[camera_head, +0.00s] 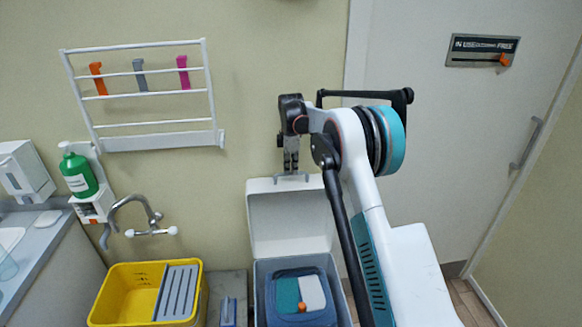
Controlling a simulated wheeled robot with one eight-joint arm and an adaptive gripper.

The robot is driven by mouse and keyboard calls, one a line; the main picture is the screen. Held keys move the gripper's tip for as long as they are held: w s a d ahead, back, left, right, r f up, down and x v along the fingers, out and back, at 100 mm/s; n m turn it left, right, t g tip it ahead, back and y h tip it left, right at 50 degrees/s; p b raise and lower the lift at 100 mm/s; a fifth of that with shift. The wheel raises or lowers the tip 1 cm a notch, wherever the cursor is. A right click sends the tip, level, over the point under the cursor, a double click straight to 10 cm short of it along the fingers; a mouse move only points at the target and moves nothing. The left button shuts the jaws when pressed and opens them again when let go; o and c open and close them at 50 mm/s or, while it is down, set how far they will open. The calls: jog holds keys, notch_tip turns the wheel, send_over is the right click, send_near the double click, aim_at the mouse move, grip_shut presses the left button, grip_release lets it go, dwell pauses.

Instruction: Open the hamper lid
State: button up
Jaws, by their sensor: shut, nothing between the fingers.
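The hamper (342,290) is a grey-white box at the bottom middle of the head view, partly covered on the right by my arm. Its white lid (285,222) stands raised, close to upright, behind the opening. A grey bar handle (281,178) sits at the lid's top edge. My gripper (291,168) points down at this handle with its fingers shut and nothing between them. I cannot tell whether the fingertips touch the handle. Inside the opening I see a dark blue piece with teal and white panels (313,291).
A yellow bucket (125,290) with a grey insert stands left of the hamper. A wall tap (150,232), a green bottle (78,175) and a wall rack (165,140) are at the left. A door (440,130) with an in-use slider is at the right.

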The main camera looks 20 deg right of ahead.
jog(key=o, duration=0.4)
notch_tip(320, 180, down, 2)
jog(key=shift+s+f, duration=0.1)
jog(key=shift+s, duration=0.05)
jog(key=shift+o, duration=0.7)
jog(key=shift+f, duration=0.15)
jog(key=shift+w+d+f, duration=0.15)
jog(key=shift+w+f, duration=0.15)
jog(key=shift+w, duration=0.3)
jog(key=shift+s+r, duration=0.1)
jog(key=shift+r, duration=0.1)
jog(key=shift+r, duration=0.2)
